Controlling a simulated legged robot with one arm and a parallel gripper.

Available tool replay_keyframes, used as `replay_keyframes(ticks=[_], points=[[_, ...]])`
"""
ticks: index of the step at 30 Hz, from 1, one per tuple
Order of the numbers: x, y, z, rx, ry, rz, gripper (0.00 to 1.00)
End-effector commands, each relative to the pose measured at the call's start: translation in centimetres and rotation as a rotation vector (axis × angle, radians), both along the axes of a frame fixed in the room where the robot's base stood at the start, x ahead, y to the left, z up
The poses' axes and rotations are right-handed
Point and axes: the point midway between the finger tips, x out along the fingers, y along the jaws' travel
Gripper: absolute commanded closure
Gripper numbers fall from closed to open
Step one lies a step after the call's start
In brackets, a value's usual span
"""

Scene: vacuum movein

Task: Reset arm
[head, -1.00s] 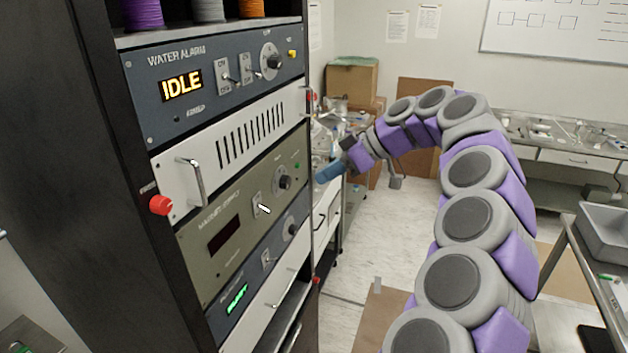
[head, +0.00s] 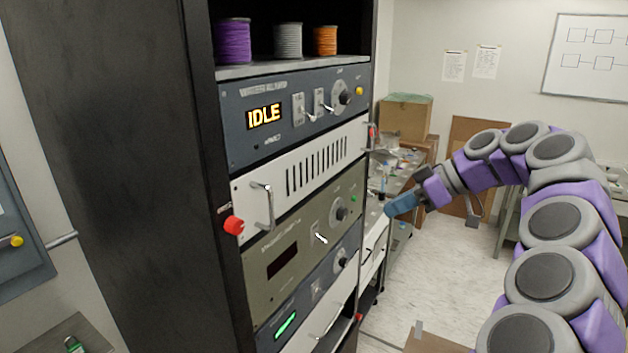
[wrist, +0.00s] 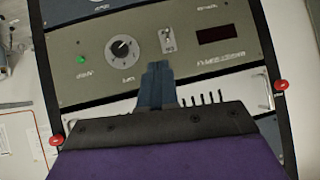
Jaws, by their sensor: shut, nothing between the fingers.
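My gripper (head: 401,205) has blue fingers and is at the end of my purple and grey arm, right of the equipment rack (head: 130,180) in the head view. In the wrist view the gripper (wrist: 157,70) is shut and empty. Its fingers point toward the olive panel (wrist: 240,42), which appears upside down with its knob, small switch and dark display. The fingertips overlap the panel's lower edge in that view, but I cannot tell the gap. The arm curves in from the lower right of the head view.
The rack holds a panel with an orange IDLE display (head: 264,116), a white vented panel (head: 310,168) with a handle, and a red button (head: 234,225). Thread spools stand on its top shelf. A cardboard box (head: 406,118) is behind. The pale floor (head: 440,265) between rack and arm is open.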

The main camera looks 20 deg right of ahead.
Motion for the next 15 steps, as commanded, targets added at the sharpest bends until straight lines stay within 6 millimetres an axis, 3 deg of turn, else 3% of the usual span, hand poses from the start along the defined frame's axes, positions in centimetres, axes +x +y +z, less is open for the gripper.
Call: replay_keyframes(ticks=[5,7,11,15], points=[[0.3,0.0,-0.3,0.014,0.014,0.009,1.0],[0.3,1.1,-0.4,0.024,0.038,0.025,1.0],[-0.1,5.6,-0.7,0.034,0.114,0.062,1.0],[-1.8,12.4,-1.7,0.008,0.232,0.086,1.0]])
